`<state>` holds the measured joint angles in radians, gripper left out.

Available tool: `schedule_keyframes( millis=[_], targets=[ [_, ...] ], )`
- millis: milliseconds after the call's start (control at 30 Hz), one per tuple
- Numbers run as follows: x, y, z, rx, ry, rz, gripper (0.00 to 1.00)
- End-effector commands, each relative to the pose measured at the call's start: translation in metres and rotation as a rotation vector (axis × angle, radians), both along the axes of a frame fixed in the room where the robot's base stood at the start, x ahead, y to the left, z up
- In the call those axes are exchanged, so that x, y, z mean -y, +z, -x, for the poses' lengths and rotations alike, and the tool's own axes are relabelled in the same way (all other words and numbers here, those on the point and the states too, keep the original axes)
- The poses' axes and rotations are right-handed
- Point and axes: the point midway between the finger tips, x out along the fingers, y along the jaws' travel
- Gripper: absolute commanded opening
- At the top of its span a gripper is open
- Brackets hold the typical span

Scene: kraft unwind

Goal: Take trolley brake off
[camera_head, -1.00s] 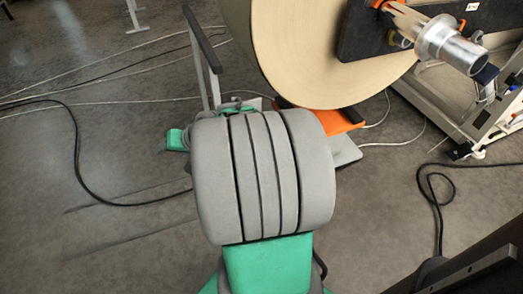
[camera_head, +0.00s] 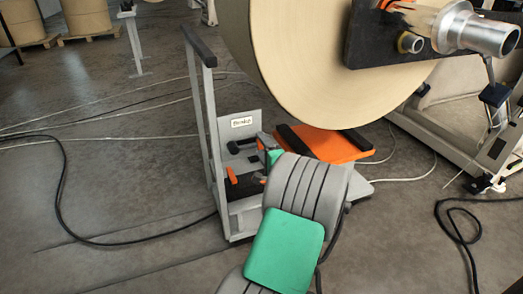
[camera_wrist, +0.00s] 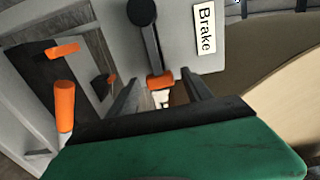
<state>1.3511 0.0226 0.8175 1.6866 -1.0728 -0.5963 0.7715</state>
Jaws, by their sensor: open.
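The grey trolley (camera_head: 205,125) stands under the big paper roll in the head view. Its plate carries a label, which reads "Brake" (camera_wrist: 204,28) in the wrist view. Beside the label a black brake lever (camera_wrist: 147,40) hangs from a round pivot and ends in an orange tip (camera_wrist: 160,80). My gripper (camera_wrist: 159,72) is open, with one dark finger on each side of the orange tip. I cannot tell whether either finger touches it. In the head view my arm hides much of the gripper and the lever tip.
Two more orange handles, one upright (camera_wrist: 64,106) and one level (camera_wrist: 62,50), sit left of the lever. The paper roll (camera_head: 310,70) hangs close above and right of my arm. An orange platform (camera_head: 322,146) lies behind it. Black cables cross the floor on both sides.

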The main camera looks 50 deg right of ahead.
Motion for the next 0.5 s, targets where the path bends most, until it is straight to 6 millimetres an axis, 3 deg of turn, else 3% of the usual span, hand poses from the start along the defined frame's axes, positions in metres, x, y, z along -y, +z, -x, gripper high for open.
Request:
schedule_keyframes(
  millis=[267, 500],
  targets=[
    [0.0016, 0.0, -0.0034, -0.001, 0.0, -0.001, 0.58],
    [0.0014, 0.0, -0.0033, -0.001, 0.001, 0.0, 0.39]
  ],
)
